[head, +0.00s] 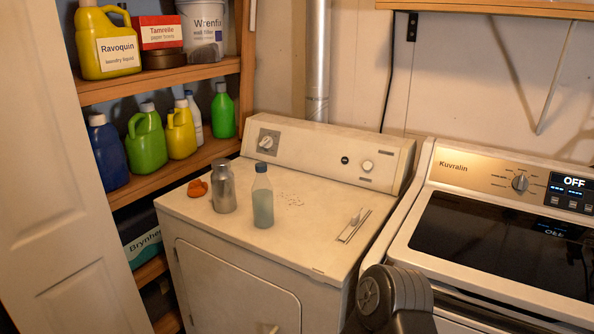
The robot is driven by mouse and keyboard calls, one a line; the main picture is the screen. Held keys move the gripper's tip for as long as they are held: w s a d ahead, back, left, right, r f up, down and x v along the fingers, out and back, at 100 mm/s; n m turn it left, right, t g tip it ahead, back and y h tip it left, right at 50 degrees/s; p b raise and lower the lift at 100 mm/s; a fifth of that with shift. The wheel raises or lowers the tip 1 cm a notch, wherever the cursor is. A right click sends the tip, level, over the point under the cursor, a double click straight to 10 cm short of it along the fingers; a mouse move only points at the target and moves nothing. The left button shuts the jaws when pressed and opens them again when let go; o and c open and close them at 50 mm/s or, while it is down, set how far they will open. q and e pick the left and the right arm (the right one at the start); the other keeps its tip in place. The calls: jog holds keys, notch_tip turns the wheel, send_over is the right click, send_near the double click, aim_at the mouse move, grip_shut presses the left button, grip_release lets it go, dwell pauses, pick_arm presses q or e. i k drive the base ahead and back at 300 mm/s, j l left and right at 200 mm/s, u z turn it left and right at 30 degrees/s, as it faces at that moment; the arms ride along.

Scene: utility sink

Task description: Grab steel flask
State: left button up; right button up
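The steel flask (223,187) stands upright on the top of the white dryer (310,247), toward its left side. It is a shiny grey metal bottle with a narrower neck. A clear bottle with pale green liquid and a blue-grey cap (263,197) stands just to its right, slightly nearer. A dark grey part of my own arm shows at the bottom edge, right of centre, well apart from the flask. Neither gripper's fingers can be seen.
An orange lump (198,188) lies just left of the flask. A slim light object (354,220) lies at the dryer's right. Shelves (160,80) with several bottles stand at left, beside a white door (45,190). The Kuvralin washer (500,245) stands at right.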

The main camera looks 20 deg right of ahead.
aim_at(222, 179)
jog(key=i+j+z, duration=0.2)
jog(key=z, duration=0.15)
jog(key=i+j+z, duration=0.15)
jog(key=j+z, duration=0.2)
jog(key=i+j+z, duration=0.1)
jog(key=j+z, duration=0.25)
jog(key=j, duration=0.15)
jog(key=j+z, duration=0.65)
jog(key=j, duration=0.2)
